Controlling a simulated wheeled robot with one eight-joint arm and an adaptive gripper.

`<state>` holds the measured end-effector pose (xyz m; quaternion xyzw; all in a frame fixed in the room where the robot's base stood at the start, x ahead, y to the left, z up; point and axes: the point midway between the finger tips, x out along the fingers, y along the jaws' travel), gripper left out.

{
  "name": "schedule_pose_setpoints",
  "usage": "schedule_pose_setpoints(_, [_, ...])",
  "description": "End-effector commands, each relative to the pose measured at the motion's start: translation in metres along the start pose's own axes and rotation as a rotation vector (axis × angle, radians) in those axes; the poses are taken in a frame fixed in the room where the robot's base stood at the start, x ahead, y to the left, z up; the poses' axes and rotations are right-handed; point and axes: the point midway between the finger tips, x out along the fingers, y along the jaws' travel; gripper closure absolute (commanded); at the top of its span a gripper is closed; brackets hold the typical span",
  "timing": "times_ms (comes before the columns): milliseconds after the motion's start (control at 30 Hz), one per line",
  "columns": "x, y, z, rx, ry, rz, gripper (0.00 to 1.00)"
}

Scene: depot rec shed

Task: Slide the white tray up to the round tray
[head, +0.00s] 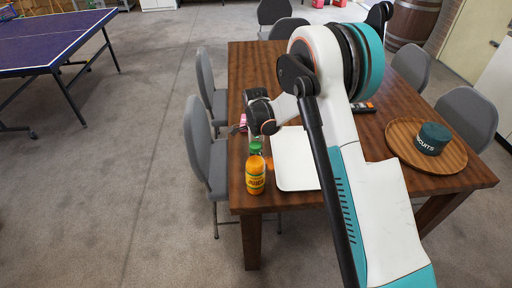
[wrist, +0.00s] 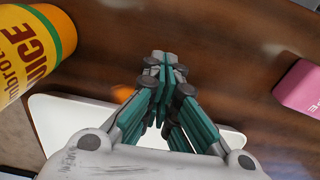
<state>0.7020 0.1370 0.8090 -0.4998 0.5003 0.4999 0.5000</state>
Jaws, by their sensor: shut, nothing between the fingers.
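The white tray (head: 292,165) lies on the wooden table, partly hidden behind my arm in the head view. It also shows in the wrist view (wrist: 65,122), beneath my gripper. The round tray (head: 457,161) is brown wood and lies to the right on the same table, with a gap between the two trays. My gripper (wrist: 163,62) is shut and empty. Its tips lie past the tray's edge, over bare wood in the wrist view. In the head view my wrist is at the white tray's left side, and the fingertips are hard to make out. Contact with the tray cannot be told.
An orange juice bottle (head: 255,170) stands close to the white tray's left edge. A pink block (wrist: 300,88) lies on the other side of my gripper. A dark green tin (head: 433,138) sits on the round tray. A black remote-like object (head: 362,106) lies farther back. Grey chairs (head: 205,150) surround the table.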

Motion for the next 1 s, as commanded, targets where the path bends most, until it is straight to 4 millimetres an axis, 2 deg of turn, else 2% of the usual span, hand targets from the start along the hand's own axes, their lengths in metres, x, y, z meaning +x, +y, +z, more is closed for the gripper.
schedule_pose_setpoints(33, [0.014, 0.000, 0.000, 0.000, 0.000, 0.000, 1.00])
schedule_pose_setpoints(100, [0.026, 0.000, 0.000, 0.000, 0.000, 0.000, 1.00])
schedule_pose_setpoints(200, [0.021, 0.000, -0.020, 0.003, 0.000, 0.000, 1.00])
schedule_pose_setpoints(333, [0.020, 0.000, -0.033, 0.002, 0.000, 0.000, 1.00])
schedule_pose_setpoints(867, [0.018, 0.000, -0.043, 0.000, 0.000, -0.001, 1.00])
schedule_pose_setpoints(1000, [0.018, -0.001, -0.066, 0.004, 0.000, 0.000, 1.00])
